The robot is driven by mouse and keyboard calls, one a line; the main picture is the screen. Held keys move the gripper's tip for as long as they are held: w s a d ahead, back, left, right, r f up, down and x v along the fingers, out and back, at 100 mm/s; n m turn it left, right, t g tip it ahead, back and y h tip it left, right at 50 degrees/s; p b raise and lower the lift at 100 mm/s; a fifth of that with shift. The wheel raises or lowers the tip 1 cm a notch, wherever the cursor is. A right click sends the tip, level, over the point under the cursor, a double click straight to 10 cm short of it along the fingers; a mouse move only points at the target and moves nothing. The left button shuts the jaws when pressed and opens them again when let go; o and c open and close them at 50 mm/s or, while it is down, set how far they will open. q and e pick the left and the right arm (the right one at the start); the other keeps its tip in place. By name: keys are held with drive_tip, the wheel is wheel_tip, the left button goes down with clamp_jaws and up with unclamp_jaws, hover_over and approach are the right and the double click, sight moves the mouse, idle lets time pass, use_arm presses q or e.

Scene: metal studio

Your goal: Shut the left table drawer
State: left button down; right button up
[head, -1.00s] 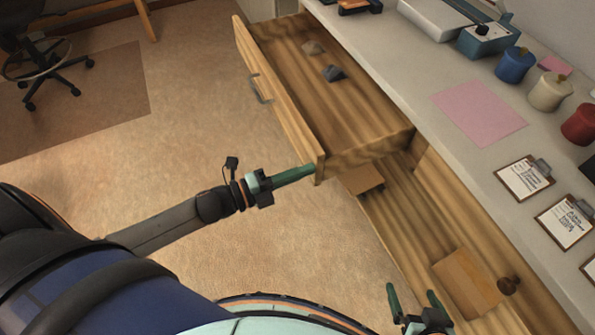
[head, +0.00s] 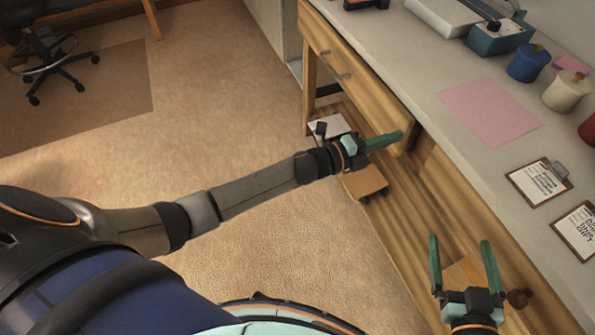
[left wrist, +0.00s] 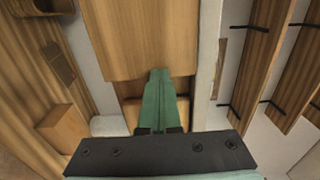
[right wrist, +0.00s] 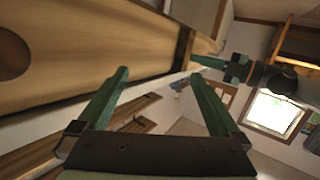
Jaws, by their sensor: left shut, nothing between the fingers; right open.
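The left table drawer (head: 350,68) has a wooden front with a metal handle (head: 335,62). In the head view it sits nearly flush under the tabletop, with its inside out of sight; I cannot tell if a small gap is left. My left gripper (head: 395,138) is shut and empty, its green fingertips at the near end of the drawer front. In the left wrist view the closed fingers (left wrist: 158,78) reach the lower edge of a wooden panel (left wrist: 140,40). My right gripper (head: 465,255) is open and empty, in front of the table's nearer part by a round dark knob (head: 518,298).
The tabletop (head: 420,80) holds a pink sheet (head: 490,110), clipboards (head: 538,183), a blue jar (head: 528,62) and a cream jar (head: 566,90). A wooden block (head: 364,181) shows below my left gripper. The floor (head: 220,90) to the left is open; an office chair (head: 50,60) stands far left.

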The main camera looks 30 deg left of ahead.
use_arm(q)
drive_tip(key=b+x, duration=0.1)
drive_tip(key=x, duration=0.2)
drive_tip(key=shift+r, duration=0.15)
use_arm(e)
wheel_tip(320, 180, up, 7)
drive_tip(key=n+t+y, duration=0.1)
drive_tip(key=t, duration=0.2)
drive_tip(key=shift+w+a, duration=0.2)
drive_tip(key=shift+a, duration=0.1)
use_arm(q)
drive_tip(key=shift+w+r, duration=0.1)
use_arm(e)
drive_tip(key=shift+r, duration=0.1)
